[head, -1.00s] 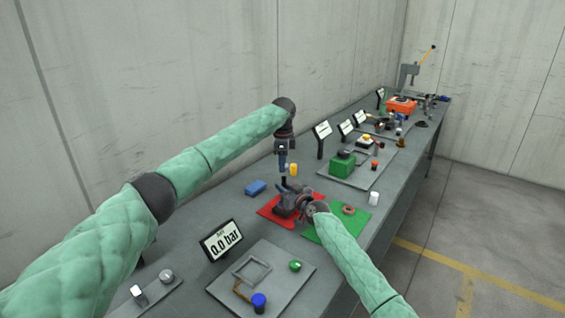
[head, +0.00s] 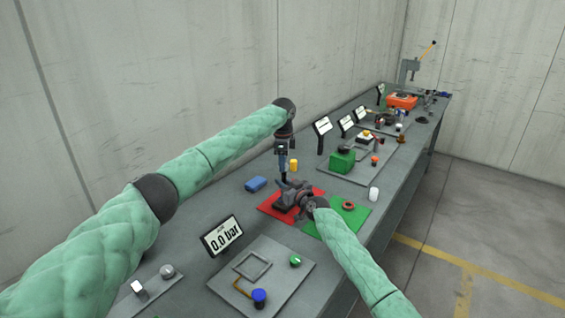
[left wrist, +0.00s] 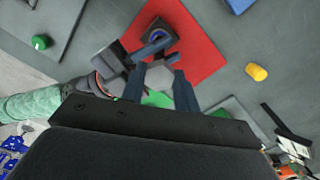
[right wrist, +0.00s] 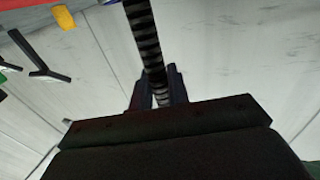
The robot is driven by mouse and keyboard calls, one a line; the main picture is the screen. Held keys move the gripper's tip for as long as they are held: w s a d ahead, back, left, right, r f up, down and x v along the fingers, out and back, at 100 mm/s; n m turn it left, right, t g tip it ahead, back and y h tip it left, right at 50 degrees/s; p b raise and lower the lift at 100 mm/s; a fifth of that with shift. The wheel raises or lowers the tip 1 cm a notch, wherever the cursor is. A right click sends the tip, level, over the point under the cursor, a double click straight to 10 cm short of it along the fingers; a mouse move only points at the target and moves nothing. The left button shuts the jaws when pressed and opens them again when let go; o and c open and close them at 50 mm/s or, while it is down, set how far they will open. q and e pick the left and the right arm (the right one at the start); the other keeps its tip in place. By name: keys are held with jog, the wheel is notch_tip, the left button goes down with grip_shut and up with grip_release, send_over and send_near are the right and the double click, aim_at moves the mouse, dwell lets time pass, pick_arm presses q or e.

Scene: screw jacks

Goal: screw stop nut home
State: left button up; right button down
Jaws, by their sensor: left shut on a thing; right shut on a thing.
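A dark screw jack (head: 284,203) stands on the red mat (head: 319,193), largely hidden by my grippers. My left gripper (head: 284,182) points down over it; in the left wrist view its fingers (left wrist: 160,78) are closed on a small grey part whose shape is mostly hidden. My right gripper (head: 294,196) reaches in from the right at the jack. In the right wrist view its fingers (right wrist: 157,78) are shut on a dark threaded spindle (right wrist: 145,35). A red-brown ring (head: 348,206) lies on the green mat (head: 357,218). I cannot tell which part is the stop nut.
A blue block (head: 255,184) and a yellow cylinder (head: 293,165) stand behind the red mat, and a white cylinder (head: 374,194) stands right of the green mat. A gauge sign (head: 222,237) and a grey plate (head: 285,284) are in front. More stations fill the bench's far end.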

pick_arm(q)
jog(key=shift+f, duration=0.5)
jog(key=m, duration=0.6)
jog(key=shift+w, duration=0.1)
jog(key=m, duration=0.6)
jog(key=shift+w+d, duration=0.1)
jog(key=m, duration=1)
jog(key=shift+d+r, duration=0.15)
jog(key=shift+d, duration=0.25)
jog(key=shift+m, duration=0.4)
jog(key=shift+a, duration=0.1)
jog(key=shift+f, duration=0.2)
